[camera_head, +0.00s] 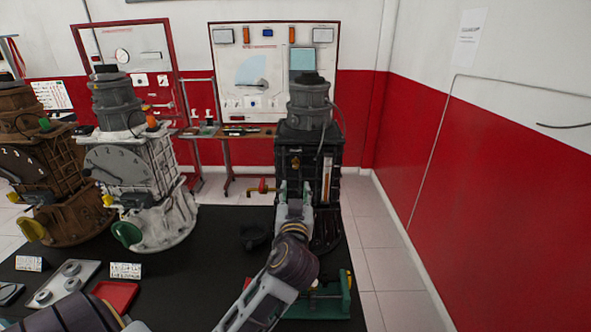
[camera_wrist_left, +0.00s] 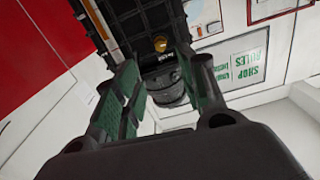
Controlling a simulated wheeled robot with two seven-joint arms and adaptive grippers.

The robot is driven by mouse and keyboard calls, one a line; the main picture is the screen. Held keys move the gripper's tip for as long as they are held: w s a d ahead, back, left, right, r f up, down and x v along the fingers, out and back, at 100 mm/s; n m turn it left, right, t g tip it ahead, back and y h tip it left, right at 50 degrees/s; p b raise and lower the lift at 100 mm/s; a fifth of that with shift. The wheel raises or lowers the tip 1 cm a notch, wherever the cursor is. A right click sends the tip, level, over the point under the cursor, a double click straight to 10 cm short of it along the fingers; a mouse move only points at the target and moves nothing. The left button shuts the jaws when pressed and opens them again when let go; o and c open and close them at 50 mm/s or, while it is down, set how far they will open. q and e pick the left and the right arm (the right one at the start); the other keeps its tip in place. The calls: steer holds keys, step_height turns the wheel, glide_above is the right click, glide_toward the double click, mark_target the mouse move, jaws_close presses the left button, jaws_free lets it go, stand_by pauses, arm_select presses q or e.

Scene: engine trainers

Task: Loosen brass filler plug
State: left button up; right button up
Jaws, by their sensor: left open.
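The brass filler plug (camera_head: 295,162) is a small brass knob on the front of the black engine trainer (camera_head: 310,143), the rightmost one. In the left wrist view the plug (camera_wrist_left: 160,44) shows near the top, beyond and between the finger ends. My left gripper (camera_head: 295,188) is in front of this trainer and just below the plug in the head view. In the left wrist view its two green-padded fingers (camera_wrist_left: 160,75) are spread apart, with nothing between them. The plug appears apart from the fingers. My right gripper is out of view.
White (camera_head: 140,170) and brown (camera_head: 40,170) engine trainers stand to the left. A red-handled valve (camera_head: 262,187) juts out left of my gripper. A red tray (camera_head: 116,296) and a grey tray (camera_head: 68,284) lie on the black table (camera_head: 190,280). A green fixture (camera_head: 318,300) is at the front right.

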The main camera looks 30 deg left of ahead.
mark_target(296, 167)
arm_select(q)
steer(key=p+x, duration=0.3)
steer(key=x, duration=0.8)
steer(key=shift+w+a+r, duration=0.15)
steer(key=shift+w+a, duration=0.05)
steer(key=shift+p+x, duration=0.4)
steer(key=shift+x, duration=0.6)
jaws_close()
